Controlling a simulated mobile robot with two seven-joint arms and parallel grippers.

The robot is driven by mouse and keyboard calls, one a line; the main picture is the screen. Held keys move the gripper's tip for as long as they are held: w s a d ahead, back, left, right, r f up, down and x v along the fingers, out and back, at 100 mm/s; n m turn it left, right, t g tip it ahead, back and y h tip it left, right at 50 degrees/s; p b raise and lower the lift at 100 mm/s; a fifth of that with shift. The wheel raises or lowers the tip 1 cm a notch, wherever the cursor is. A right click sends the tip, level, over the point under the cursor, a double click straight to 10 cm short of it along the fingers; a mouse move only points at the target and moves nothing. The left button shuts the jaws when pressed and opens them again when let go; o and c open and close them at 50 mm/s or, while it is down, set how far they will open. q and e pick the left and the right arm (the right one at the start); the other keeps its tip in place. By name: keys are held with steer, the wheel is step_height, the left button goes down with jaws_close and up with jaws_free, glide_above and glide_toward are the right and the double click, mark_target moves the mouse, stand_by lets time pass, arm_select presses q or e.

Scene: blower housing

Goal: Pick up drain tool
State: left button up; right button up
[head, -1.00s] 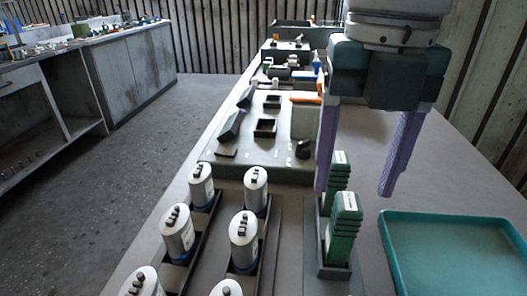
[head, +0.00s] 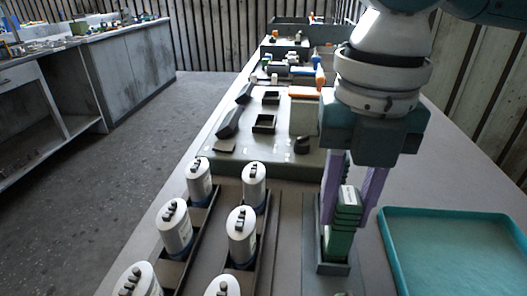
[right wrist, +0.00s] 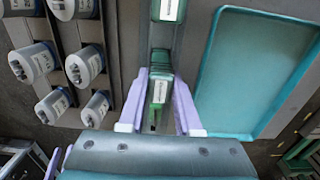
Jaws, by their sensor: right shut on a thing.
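The drain tool, a green ribbed block with a white label (head: 345,222), stands upright in a narrow grey holder (head: 333,268) in the head view. My right gripper (head: 355,198) is down at it, with one purple finger on each side, shut on it. In the right wrist view the drain tool (right wrist: 159,92) is between the two fingers, still within the holder's channel. A second green labelled block (right wrist: 168,10) stands farther along the same holder; in the head view my gripper hides it.
An empty teal tray (head: 392,262) lies right of the holder. Several grey canisters (head: 241,235) stand in dark racks to the left. A workbench (head: 130,75) stands across the floor.

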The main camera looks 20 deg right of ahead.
jaws_close()
